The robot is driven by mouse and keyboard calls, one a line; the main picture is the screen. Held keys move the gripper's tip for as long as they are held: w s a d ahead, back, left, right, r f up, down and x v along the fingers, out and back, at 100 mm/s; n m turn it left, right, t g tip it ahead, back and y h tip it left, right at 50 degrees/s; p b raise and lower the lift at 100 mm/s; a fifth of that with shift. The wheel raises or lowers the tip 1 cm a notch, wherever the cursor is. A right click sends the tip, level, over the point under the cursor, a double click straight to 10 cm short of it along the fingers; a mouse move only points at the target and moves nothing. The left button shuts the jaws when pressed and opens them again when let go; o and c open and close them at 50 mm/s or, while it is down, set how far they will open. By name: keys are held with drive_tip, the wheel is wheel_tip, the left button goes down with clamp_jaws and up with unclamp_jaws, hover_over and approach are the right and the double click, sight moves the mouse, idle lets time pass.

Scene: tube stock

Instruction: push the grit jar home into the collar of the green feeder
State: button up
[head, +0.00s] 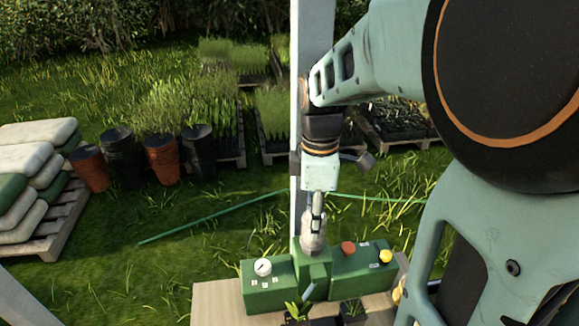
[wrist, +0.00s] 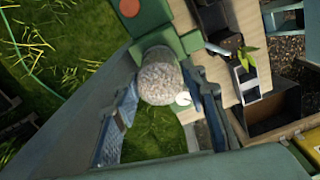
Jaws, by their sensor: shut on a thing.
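The grit jar (wrist: 157,80) is a rounded, speckled grey-beige thing between the two fingers of my gripper (wrist: 163,88) in the wrist view. In the head view my gripper (head: 316,213) points down, with the jar (head: 313,241) below it at the middle block of the green feeder (head: 265,297). The feeder (wrist: 150,20) also shows at the top of the wrist view, with its green block against the jar's far end. The collar is hidden by the jar, so I cannot tell how deep the jar sits.
The feeder carries a white gauge (head: 262,267), an orange-red cap (head: 348,248) and a yellow knob (head: 386,256). It stands on a wooden top (head: 205,303) with small potted plants in front. A pale post (head: 310,60) rises behind my gripper. Grass lies beyond.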

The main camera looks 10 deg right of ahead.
drive_tip(key=shift+f, duration=0.25)
drive_tip(key=o, duration=1.4)
drive_tip(key=shift+c, duration=0.2)
wheel_tip(320, 180, up, 12)
